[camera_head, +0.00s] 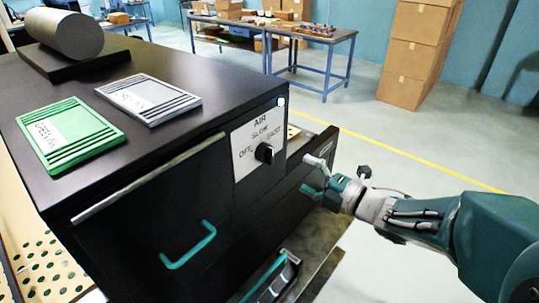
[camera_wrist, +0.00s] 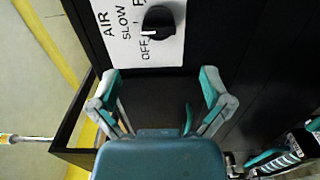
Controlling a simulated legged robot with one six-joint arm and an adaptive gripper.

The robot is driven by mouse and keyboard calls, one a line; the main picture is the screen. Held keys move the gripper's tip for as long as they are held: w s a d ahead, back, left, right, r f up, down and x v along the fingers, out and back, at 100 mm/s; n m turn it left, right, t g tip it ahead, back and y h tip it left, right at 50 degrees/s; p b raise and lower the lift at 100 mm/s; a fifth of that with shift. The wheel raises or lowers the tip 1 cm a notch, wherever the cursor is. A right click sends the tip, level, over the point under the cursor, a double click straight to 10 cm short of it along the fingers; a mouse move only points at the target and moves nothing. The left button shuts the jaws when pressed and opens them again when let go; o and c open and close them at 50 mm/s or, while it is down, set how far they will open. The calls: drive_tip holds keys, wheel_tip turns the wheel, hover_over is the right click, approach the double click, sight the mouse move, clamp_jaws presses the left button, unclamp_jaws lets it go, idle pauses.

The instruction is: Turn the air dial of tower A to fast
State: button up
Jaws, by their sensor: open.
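The air dial (camera_head: 264,153) is a round black knob on a white plate (camera_head: 243,167) marked AIR, OFF, SLOW and a partly readable third word. The plate is on the black cabinet (camera_head: 150,218); I see no tower letter. In the wrist view, the dial (camera_wrist: 160,22) has a white mark pointing toward OFF. My gripper (camera_head: 318,175) is to the right of and slightly below the dial, apart from it. In the wrist view, my gripper (camera_wrist: 160,84) has its fingers spread and empty, with the dial beyond the fingertips, roughly centred between them.
A green slotted plate (camera_head: 70,135), a grey slotted plate (camera_head: 148,98) and a grey roll (camera_head: 68,32) sit on the cabinet. A teal handle (camera_head: 188,246) sticks out of its front. A black open-topped box part (camera_head: 322,153) projects close to my gripper. Stacked cartons (camera_head: 414,55) stand far back.

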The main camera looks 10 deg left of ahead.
sight(273, 158)
drive_tip(key=x, duration=1)
drive_tip(key=shift+d, duration=0.1)
drive_tip(key=shift+d, duration=0.1)
drive_tip(key=c, duration=1.2)
